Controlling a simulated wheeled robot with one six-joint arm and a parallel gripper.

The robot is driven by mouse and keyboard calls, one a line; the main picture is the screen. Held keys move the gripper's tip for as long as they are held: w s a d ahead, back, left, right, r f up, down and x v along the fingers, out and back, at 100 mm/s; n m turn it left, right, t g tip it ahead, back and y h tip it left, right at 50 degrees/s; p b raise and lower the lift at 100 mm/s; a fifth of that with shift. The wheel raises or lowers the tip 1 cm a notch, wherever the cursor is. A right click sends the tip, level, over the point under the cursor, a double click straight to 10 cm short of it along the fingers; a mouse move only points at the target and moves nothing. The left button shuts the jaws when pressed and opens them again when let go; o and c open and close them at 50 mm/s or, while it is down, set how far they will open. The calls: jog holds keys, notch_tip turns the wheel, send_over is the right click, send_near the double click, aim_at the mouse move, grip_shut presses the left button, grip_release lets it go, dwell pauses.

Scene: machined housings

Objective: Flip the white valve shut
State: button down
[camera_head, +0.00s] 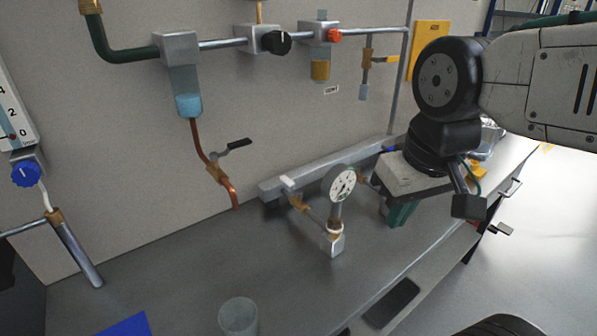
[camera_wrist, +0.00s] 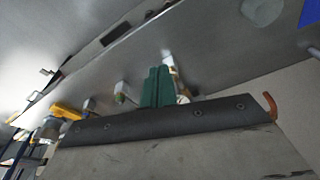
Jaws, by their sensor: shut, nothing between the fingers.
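The white valve is a small white lever (camera_head: 288,182) on a brass body (camera_head: 298,203), left of a round dial gauge (camera_head: 341,184) on the bench. Whether the lever lies along or across its pipe is too small to tell. My gripper (camera_head: 398,214) hangs over the bench to the right of the gauge, well apart from the white lever. Its green fingers are shut together and empty; they also show in the wrist view (camera_wrist: 157,86). White and brass parts show just behind the fingers there, partly hidden, and I cannot tell which fitting they belong to.
A black-handled valve (camera_head: 235,146) on a copper pipe is on the wall. A metal rail (camera_head: 320,168) runs along the bench's back. A clear cup (camera_head: 238,316) and blue sheet (camera_head: 125,325) are at the front. Bare bench lies left of the gauge.

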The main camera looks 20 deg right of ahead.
aim_at(292, 186)
jog(key=shift+n+t+y, duration=0.5)
jog(key=shift+n+y, duration=0.4)
jog(key=w+r, duration=0.1)
jog(key=w, duration=0.4)
jog(key=w+r, duration=0.1)
jog(key=w, duration=0.4)
jog(key=w+r, duration=0.1)
jog(key=w, duration=0.4)
jog(key=shift+w, duration=0.1)
jog(key=w+d+f+n+y, duration=0.1)
jog(key=w+d+f+y, duration=0.1)
jog(key=w, duration=0.7)
jog(key=w+d+f+n+y, duration=0.2)
jog(key=w+f, duration=0.4)
jog(key=w, duration=0.3)
jog(key=shift+w+d+f+g+y, duration=0.4)
jog(key=shift+d+y, duration=0.1)
jog(key=shift+d, duration=0.6)
jog(key=shift+w+a+f, duration=0.15)
jog(key=shift+a+f, duration=1.2)
jog(key=shift+a, duration=0.25)
jog(key=shift+w+a+f, duration=0.1)
jog(key=shift+a+f, duration=1.2)
jog(key=shift+a, duration=0.25)
jog(key=shift+w+a+f, duration=0.15)
jog(key=shift+a+f, duration=1.2)
jog(key=shift+a, duration=0.25)
